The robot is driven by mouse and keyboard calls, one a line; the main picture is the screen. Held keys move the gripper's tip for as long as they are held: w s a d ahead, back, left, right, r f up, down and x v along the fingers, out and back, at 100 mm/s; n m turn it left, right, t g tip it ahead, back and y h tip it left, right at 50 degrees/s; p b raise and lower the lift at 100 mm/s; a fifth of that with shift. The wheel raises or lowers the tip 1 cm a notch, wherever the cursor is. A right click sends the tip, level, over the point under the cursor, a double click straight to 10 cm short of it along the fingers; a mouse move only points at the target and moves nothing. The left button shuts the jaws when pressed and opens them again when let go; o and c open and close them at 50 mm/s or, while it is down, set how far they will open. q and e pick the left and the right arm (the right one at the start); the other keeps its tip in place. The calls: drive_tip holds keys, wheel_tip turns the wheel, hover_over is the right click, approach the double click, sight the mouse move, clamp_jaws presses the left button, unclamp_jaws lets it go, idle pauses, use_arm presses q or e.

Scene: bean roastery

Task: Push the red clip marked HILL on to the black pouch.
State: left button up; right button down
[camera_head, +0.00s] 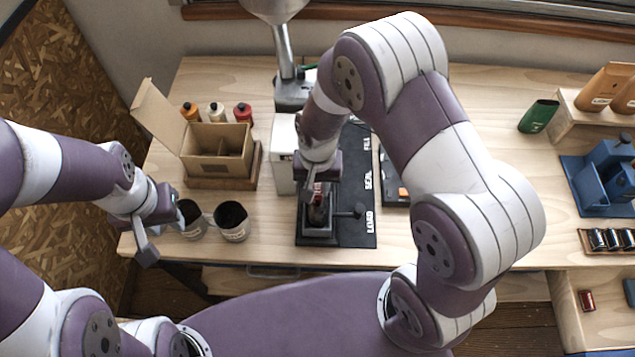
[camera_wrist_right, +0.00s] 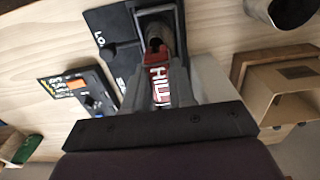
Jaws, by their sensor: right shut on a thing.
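The red clip (camera_wrist_right: 157,82) with white HILL lettering is between the fingers of my right gripper (camera_wrist_right: 163,92) in the right wrist view. In the head view my right gripper (camera_head: 318,187) points down over the LOAD end of the black mat. Below it a dark pouch (camera_head: 318,214) stands in a dark square holder (camera_head: 318,236). The clip is at the pouch's top; whether it is seated cannot be told, as the fingers hide part of it. My left gripper (camera_head: 158,228) is open and empty, left of two dark cups.
The black mat (camera_head: 358,222) reads LOAD, SEAL, FILL. Two cups (camera_head: 232,222) stand left of the holder, with an open cardboard box (camera_head: 214,150) behind them. A white block (camera_head: 283,155) stands beside the mat. A green pouch (camera_head: 538,116) stands at right, with clear table before it.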

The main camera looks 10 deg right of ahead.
drive_tip(key=shift+f, duration=0.25)
drive_tip(key=shift+f+b, duration=0.25)
drive_tip(key=shift+b, duration=0.05)
drive_tip(key=shift+f, duration=0.15)
idle(0.5)
drive_tip(key=shift+f, duration=0.3)
drive_tip(key=shift+c, duration=1.9)
unclamp_jaws()
